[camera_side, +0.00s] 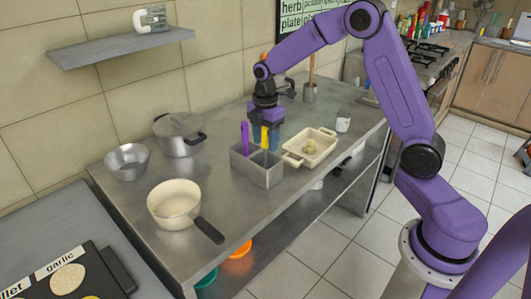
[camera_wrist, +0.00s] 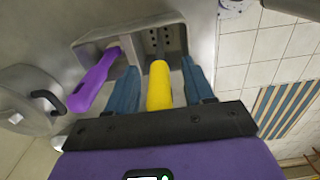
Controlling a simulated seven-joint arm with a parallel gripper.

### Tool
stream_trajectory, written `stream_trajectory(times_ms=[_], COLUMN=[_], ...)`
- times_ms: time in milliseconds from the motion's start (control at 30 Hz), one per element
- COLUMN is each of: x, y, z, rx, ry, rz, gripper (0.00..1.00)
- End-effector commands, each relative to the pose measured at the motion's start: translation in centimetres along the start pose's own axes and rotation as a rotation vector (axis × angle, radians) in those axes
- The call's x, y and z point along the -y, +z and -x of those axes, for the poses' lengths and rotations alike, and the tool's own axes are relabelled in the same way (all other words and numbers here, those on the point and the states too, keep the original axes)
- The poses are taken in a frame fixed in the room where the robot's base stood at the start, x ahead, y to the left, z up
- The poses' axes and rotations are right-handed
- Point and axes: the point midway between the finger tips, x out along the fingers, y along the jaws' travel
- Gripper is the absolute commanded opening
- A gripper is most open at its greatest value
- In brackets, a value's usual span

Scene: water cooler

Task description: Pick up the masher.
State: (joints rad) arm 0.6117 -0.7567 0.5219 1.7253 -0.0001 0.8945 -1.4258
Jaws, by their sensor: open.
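A grey metal utensil holder (camera_side: 268,178) with two compartments stands on the steel table; it also shows in the wrist view (camera_wrist: 92,46). A purple handle (camera_side: 245,138) sticks up from one compartment and leans left in the wrist view (camera_wrist: 92,82). A yellow handle (camera_side: 264,137) rises from the other compartment. The heads are hidden, so I cannot tell which handle is the masher's. My gripper (camera_side: 268,140) points down over the holder. In the wrist view its blue fingers (camera_wrist: 160,85) are open, one on each side of the yellow handle (camera_wrist: 159,88), with gaps visible.
A cream dish (camera_side: 318,150) with a small yellowish item stands right of the holder. A white cup (camera_side: 343,121) is near the right edge. A cream saucepan (camera_side: 174,204), a metal bowl (camera_side: 127,161) and a lidded pot (camera_side: 180,133) stand left. A wall shelf (camera_side: 120,47) hangs above.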

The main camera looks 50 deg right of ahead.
Motion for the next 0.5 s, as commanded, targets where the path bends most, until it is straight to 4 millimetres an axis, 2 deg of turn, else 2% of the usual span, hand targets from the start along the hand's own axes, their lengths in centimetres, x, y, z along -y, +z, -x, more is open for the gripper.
stream_trajectory(times_ms=[100,300,333,433,500], x=[0.02,0.01,0.01,0.01,0.01], y=[-0.03,-0.03,-0.03,-0.03,-0.02], z=[-0.68,-0.7,-0.7,-0.69,-0.69], rx=[0.0,0.0,0.0,0.0,0.0], ry=[0.0,0.001,0.001,0.0,0.0], rz=[0.0,0.0,0.0,0.0,0.0], gripper=[0.52,0.52,0.49,0.16,0.0])
